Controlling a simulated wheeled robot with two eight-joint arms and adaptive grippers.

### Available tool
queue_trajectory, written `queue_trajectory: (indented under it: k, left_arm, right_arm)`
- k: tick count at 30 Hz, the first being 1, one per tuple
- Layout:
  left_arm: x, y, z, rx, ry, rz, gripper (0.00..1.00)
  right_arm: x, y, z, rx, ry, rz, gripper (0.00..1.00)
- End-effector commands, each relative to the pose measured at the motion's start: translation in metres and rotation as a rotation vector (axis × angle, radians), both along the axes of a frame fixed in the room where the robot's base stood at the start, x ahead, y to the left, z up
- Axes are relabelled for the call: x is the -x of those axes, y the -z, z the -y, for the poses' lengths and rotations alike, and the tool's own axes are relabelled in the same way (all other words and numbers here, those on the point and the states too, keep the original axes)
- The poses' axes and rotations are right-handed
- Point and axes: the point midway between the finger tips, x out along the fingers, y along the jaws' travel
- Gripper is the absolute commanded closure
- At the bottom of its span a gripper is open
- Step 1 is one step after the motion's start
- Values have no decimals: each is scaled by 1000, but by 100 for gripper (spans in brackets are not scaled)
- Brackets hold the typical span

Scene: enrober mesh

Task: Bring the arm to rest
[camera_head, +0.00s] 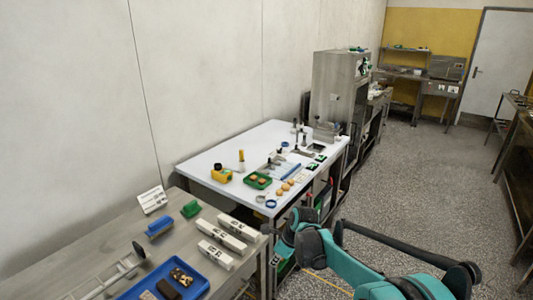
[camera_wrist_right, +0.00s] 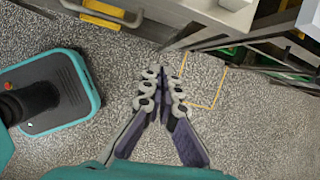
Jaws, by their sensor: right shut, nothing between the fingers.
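My right arm comes into the head view from the lower right, teal and dark grey. Its gripper end hangs beside the front edge of the white-topped table (camera_head: 255,140), where the arm's own links partly hide it. In the right wrist view the right gripper (camera_wrist_right: 161,85) is shut, its fingertips together with nothing between them, above the bare speckled floor (camera_wrist_right: 130,65). It touches nothing that I can see. My left gripper is in neither view.
The white-topped table holds a green tray (camera_head: 250,178) and small tools. Floor to the right is open. My teal-edged base shows in the wrist view.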

Motion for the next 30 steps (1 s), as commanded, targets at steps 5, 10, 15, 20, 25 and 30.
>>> queue_trajectory:
  k: [5,10,15,20,25,30]
  left_arm:
    - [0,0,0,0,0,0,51]
    - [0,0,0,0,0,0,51]
    - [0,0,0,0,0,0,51]
    - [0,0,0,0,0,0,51]
    - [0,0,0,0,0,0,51]
    - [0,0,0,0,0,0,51]
  right_arm:
    - [48,-49,34,141,-307,162,100]
    - [107,-84,69,334,-676,323,100]
    - [169,-100,99,553,-1049,444,100]
    - [224,-96,123,771,-1399,512,100]
    - [264,-83,140,953,-1693,531,100]
    - [281,-74,147,1042,-1838,527,100]
